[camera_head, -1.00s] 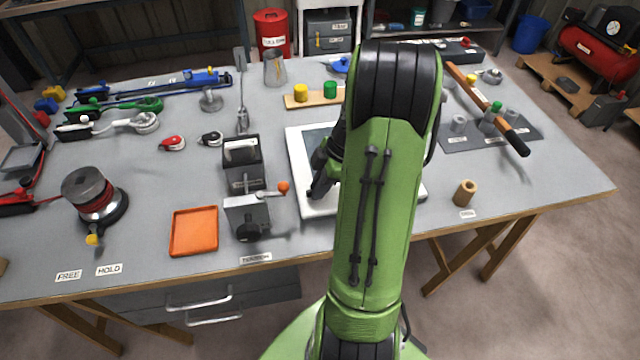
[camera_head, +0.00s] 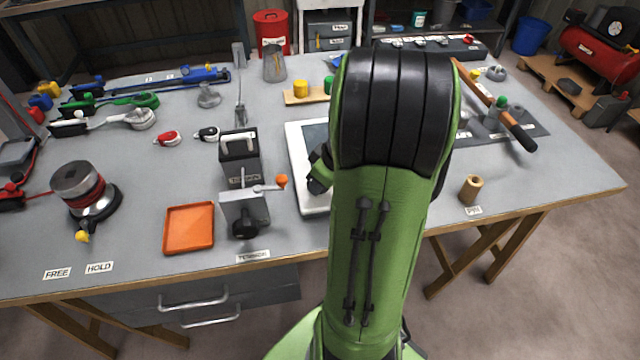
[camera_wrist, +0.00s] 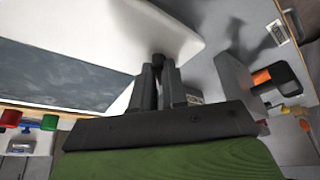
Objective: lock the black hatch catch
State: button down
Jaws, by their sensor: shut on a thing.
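The hatch (camera_head: 297,160) is a white frame around a dark pane, lying on the bench and partly hidden behind my arm in the head view. In the wrist view its white frame (camera_wrist: 150,35) fills the upper left. My gripper (camera_wrist: 158,75) is at the frame's edge, its fingers close together around a small dark piece. This looks like the black hatch catch (camera_wrist: 158,60); only a bit of it shows between the fingertips. I cannot tell whether the catch is turned to its locked position. In the head view the fingers are hidden by my arm.
A grey crank box (camera_head: 243,212) with an orange knob stands left of the hatch; it is also near my gripper in the wrist view (camera_wrist: 238,85). An orange tray (camera_head: 190,228) lies farther left. A wooden cylinder (camera_head: 471,188) stands right of my arm.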

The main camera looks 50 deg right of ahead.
jog(key=m, duration=0.1)
jog(key=m+h, duration=0.1)
jog(key=m, duration=0.1)
jog(key=m+b, duration=0.1)
jog(key=shift+a+h, duration=0.3)
jog(key=shift+h, duration=0.1)
jog(key=m, duration=0.2)
jog(key=m+h, duration=0.1)
jog(key=m, duration=0.1)
jog(key=shift+w+a+m+g+h, duration=0.1)
jog(key=shift+a+m+g+h, duration=0.05)
jog(key=shift+m+g+h, duration=0.2)
jog(key=c, duration=1.2)
grip_release()
jog(key=shift+o, duration=0.2)
jog(key=shift+r, duration=0.1)
jog(key=p+v, duration=0.6)
jog(key=v, duration=0.9)
jog(key=shift+r, duration=0.35)
